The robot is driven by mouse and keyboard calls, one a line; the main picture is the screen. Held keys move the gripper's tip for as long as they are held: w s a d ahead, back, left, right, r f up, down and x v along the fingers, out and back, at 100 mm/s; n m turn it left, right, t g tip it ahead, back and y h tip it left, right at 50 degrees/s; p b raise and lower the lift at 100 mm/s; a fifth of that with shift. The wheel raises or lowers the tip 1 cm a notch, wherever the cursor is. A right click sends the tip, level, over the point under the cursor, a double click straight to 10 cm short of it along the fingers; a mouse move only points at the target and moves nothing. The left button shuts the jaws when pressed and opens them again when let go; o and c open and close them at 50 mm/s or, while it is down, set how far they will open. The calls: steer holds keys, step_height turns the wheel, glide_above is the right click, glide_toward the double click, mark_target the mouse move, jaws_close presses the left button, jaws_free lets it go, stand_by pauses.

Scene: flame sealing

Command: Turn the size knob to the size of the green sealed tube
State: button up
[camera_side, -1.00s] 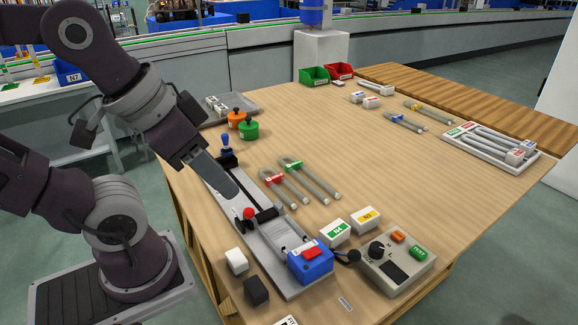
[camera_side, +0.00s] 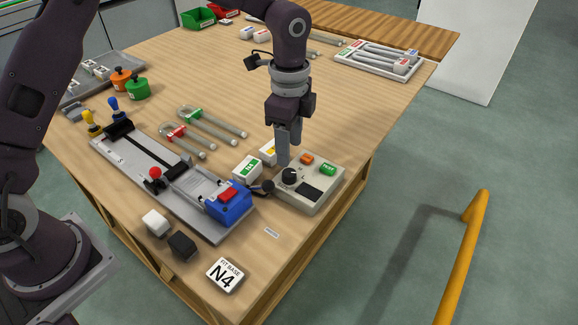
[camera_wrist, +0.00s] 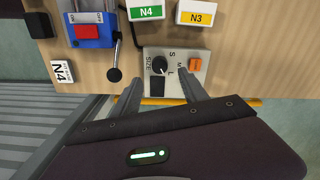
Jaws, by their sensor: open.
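The grey control box (camera_side: 322,199) stands near the table's right edge. Its black size knob (camera_side: 289,176) is on the top left; it also shows in the wrist view (camera_wrist: 159,65), with S, M and L printed around it. The knob's exact setting is too small to tell. My gripper (camera_side: 285,161) points down at the box, open and empty. In the wrist view my gripper (camera_wrist: 160,76) has its fingertips apart, one to each side of the knob. A bent tube with a green clip (camera_side: 217,125) lies mid-table, beside a shorter-looking one with a red clip (camera_side: 186,140).
The sealing rig with a blue block (camera_side: 229,203) lies left of the box, and a black ball-ended piece (camera_side: 263,187) sits between them. White N4 (camera_wrist: 146,11) and N3 (camera_wrist: 196,13) blocks stand close behind the box. Orange (camera_side: 307,158) and green (camera_side: 328,169) buttons are on the box.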

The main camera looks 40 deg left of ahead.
mark_target(289, 172)
step_height(289, 172, down, 7)
steer(key=shift+r, duration=0.1)
jaws_close()
steer(key=shift+n, duration=0.4)
steer(key=n, duration=0.5)
steer(key=shift+n, duration=0.3)
steer(key=n, duration=0.5)
steer(key=shift+n, duration=0.3)
stand_by(0.4)
jaws_free()
